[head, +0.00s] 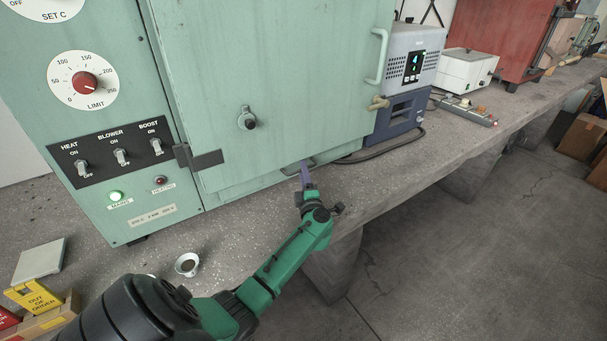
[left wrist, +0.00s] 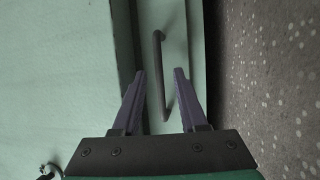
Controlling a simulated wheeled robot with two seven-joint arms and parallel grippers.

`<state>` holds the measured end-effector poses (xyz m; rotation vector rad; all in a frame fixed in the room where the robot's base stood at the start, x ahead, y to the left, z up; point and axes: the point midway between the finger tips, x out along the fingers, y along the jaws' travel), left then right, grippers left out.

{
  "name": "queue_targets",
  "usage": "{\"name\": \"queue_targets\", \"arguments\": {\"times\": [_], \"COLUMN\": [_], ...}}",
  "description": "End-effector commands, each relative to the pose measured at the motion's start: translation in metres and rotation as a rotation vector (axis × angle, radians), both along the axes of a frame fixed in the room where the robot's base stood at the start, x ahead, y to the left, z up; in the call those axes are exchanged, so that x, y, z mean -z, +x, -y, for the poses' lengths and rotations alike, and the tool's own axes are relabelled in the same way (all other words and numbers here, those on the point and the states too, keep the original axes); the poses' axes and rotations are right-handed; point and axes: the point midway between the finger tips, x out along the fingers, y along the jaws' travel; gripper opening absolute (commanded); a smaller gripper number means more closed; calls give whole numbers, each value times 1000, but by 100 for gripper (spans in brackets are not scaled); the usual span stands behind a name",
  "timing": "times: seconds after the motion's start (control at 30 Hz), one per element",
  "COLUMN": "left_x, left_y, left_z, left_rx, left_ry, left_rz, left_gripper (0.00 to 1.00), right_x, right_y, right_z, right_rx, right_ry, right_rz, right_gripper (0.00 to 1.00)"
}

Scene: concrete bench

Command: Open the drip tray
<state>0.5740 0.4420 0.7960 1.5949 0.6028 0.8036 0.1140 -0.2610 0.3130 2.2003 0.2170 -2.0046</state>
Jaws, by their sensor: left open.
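The drip tray (head: 246,186) is the low green front strip under the big door of the green oven, and looks closed. Its bar handle (head: 289,170) is partly hidden by my left gripper in the head view. In the left wrist view the dark handle (left wrist: 158,53) stands off the pale green tray front (left wrist: 176,18). My left gripper (head: 304,164) is at the handle, with purple fingers open. In the left wrist view the fingers (left wrist: 159,73) lie on either side of the bar; nothing is gripped. I cannot tell whether they touch it. My right gripper is out of view.
The oven door (head: 285,85) above is shut. A small metal cup (head: 187,264) stands on the concrete bench (head: 420,165) at the front left. A blue-grey instrument (head: 404,75) stands right of the oven. Open floor lies before the bench.

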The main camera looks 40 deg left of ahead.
Motion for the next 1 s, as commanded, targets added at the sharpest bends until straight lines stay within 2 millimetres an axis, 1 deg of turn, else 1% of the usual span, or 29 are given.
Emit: {"name": "queue_targets", "arguments": {"times": [0.07,0.17,0.2,1.0], "left_x": [0,0,0,1], "left_y": [0,0,0,0], "left_z": [0,0,0,1], "left_rx": [0,0,0,1], "left_ry": [0,1,1,0], "left_rz": [0,-1,-1,-2], "left_gripper": [42,8,0,0], "right_x": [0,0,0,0], "right_y": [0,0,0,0], "right_z": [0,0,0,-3], "right_rx": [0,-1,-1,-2], "right_ry": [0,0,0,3], "right_rz": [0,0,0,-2], "right_gripper": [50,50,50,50]}}
